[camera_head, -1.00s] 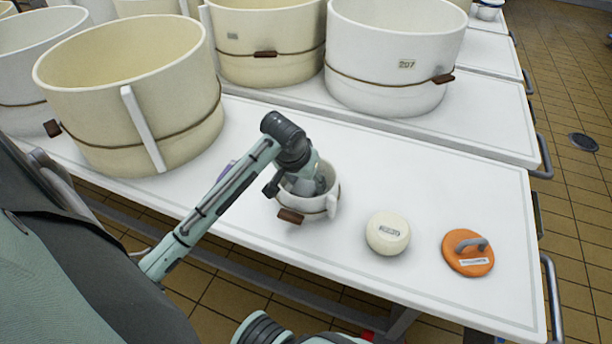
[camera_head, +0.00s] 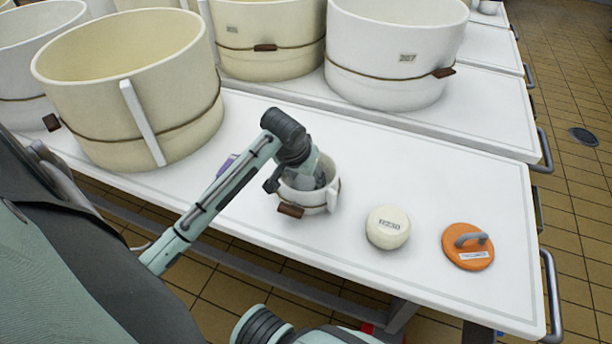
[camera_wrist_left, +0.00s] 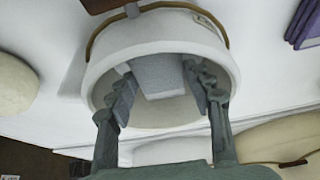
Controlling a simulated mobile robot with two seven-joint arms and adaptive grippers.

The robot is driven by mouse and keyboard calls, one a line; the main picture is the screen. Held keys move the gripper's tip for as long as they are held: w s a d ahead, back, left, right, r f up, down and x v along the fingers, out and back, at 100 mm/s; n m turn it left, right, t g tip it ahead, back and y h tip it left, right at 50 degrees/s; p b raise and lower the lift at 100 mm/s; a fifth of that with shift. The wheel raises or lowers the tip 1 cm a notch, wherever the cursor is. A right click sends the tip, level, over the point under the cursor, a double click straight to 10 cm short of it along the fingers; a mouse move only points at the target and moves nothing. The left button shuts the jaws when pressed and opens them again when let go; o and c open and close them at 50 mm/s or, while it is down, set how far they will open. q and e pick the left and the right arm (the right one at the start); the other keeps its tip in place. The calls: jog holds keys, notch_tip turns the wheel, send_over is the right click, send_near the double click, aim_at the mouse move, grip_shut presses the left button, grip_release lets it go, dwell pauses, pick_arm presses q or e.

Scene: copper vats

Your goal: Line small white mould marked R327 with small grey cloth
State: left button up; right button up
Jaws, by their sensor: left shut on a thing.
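The small white mould (camera_head: 318,202) stands on the white table, with a brown strap and a brown tag on its side. It also shows in the left wrist view (camera_wrist_left: 150,40), with a label too small to read. My left gripper (camera_wrist_left: 165,95) reaches down into the mould's opening, its fingers inside the rim. It is shut on the grey cloth (camera_wrist_left: 158,78), a folded grey block between the fingers. In the head view the mould and my wrist hide the cloth and fingertips. My right gripper is not in view.
To the right are a cream round cheese-like piece (camera_head: 388,228) with a label and an orange lid (camera_head: 467,246) with a grey handle. A purple folded cloth (camera_head: 228,165) lies behind my left arm. Large vats (camera_head: 130,90) stand at the back.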

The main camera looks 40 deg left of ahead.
pick_arm(q)
jog(key=shift+f, duration=0.85)
dwell(0.3)
jog(key=shift+s+d+f+p, duration=0.1)
jog(key=shift+s+f+p, duration=0.2)
jog(key=shift+p, duration=0.2)
dwell(1.9)
jog(key=o, duration=1.2)
jog(key=shift+w, duration=0.15)
jog(key=shift+r, duration=0.35)
jog(key=v, duration=1.1)
jog(key=shift+r, duration=0.2)
